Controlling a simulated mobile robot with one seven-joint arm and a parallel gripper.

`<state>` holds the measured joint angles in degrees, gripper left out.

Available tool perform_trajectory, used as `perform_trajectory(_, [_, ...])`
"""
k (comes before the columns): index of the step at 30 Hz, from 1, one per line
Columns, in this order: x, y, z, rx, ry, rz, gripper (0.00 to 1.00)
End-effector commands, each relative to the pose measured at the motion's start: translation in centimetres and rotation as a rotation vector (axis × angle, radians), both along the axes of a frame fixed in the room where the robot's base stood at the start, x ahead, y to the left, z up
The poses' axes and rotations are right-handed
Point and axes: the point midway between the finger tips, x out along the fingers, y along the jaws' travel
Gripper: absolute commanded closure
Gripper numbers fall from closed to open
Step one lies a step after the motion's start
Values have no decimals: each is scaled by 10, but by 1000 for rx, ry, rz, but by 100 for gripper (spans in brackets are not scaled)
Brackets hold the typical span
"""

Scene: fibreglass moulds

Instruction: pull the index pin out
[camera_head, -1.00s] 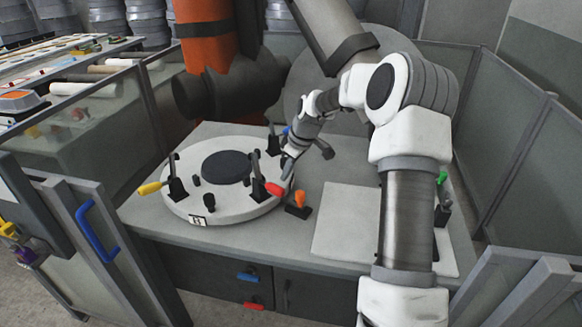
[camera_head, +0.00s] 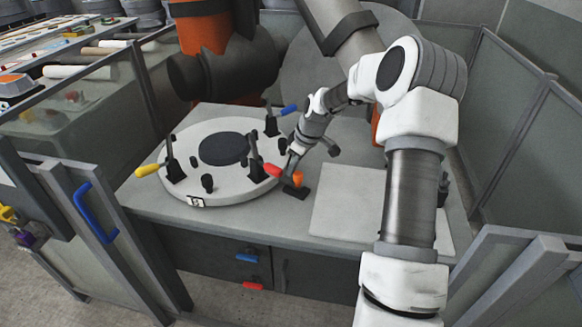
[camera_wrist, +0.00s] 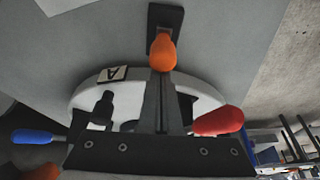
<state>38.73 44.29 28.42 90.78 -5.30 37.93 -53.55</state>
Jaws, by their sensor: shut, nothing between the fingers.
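An orange knob (camera_head: 298,178) stands on a small black base (camera_head: 296,193) on the bench, just right of the round white mould plate (camera_head: 185,187). I cannot tell for sure that it is the index pin. My gripper (camera_head: 288,177) is shut and empty, its tips close beside the knob. In the wrist view the shut fingers (camera_wrist: 162,80) reach up to the orange knob (camera_wrist: 163,53); touching or apart is unclear. The base (camera_wrist: 165,17) shows beyond it. A short black peg (camera_head: 207,183) also stands on the plate's near edge.
Toggle clamps with yellow (camera_head: 147,170), red (camera_head: 272,171) and blue (camera_head: 289,109) handles surround the plate; the red one is very near my fingers. A pale flat sheet (camera_head: 345,210) lies to the right. Glass-panelled walls stand either side.

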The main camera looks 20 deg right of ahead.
Motion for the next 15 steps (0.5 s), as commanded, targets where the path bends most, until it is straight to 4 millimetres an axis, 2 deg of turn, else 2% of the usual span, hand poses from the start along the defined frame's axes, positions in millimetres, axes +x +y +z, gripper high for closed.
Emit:
perform_trajectory(7, [-23,-17,0,0,1,-3,100])
perform_trajectory(15, [-25,-18,-1,0,5,-1,100])
